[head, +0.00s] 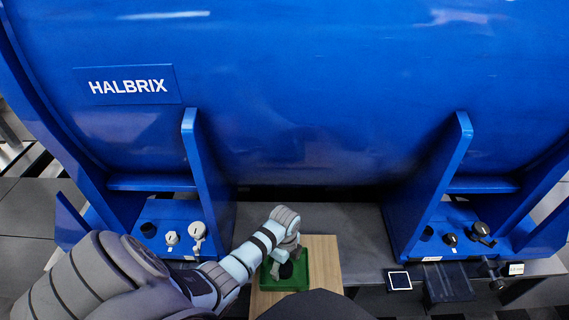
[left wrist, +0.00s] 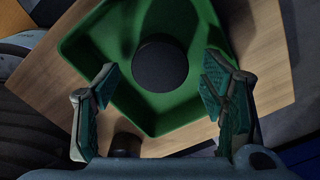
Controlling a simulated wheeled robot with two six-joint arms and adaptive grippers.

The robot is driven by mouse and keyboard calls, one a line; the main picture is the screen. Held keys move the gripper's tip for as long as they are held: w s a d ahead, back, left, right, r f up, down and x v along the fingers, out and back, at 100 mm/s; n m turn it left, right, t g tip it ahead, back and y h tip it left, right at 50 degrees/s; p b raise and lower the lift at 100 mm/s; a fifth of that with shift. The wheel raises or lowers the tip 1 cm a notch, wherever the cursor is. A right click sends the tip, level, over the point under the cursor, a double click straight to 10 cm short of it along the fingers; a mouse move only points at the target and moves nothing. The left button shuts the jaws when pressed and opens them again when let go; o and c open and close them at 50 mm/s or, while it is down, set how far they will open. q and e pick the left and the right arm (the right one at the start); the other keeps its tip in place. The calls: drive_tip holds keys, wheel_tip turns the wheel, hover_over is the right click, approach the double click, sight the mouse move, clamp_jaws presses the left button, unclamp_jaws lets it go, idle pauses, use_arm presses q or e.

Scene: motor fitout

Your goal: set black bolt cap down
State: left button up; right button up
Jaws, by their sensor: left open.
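The black bolt cap (left wrist: 160,63) lies in the green tray (left wrist: 88,48), seen from above in the left wrist view as a dark round disc. In the head view the cap (head: 286,270) shows as a small dark shape in the tray (head: 300,283). My left gripper (left wrist: 155,100) is open, with its two fingers spread to either side and the cap between and beyond them, not touching it. In the head view my left gripper (head: 286,254) is over the tray. My right gripper does not show in either view.
The tray stands on a wooden board (head: 325,262). The blue HALBRIX motor (head: 300,90) rises behind on blue feet. Caps and bolts sit on the left foot (head: 172,238) and right foot (head: 450,239). A small dark-screened device (head: 399,281) lies to the right.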

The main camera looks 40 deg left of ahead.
sight(285, 266)
use_arm(q)
wheel_tip(285, 266, up, 6)
drive_tip(key=p, duration=0.3)
drive_tip(key=shift+f, duration=0.25)
wheel_tip(285, 266, up, 6)
drive_tip(key=p, duration=0.3)
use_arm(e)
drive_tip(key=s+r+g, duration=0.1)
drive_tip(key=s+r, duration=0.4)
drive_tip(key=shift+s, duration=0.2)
use_arm(q)
drive_tip(key=shift+f, duration=0.1)
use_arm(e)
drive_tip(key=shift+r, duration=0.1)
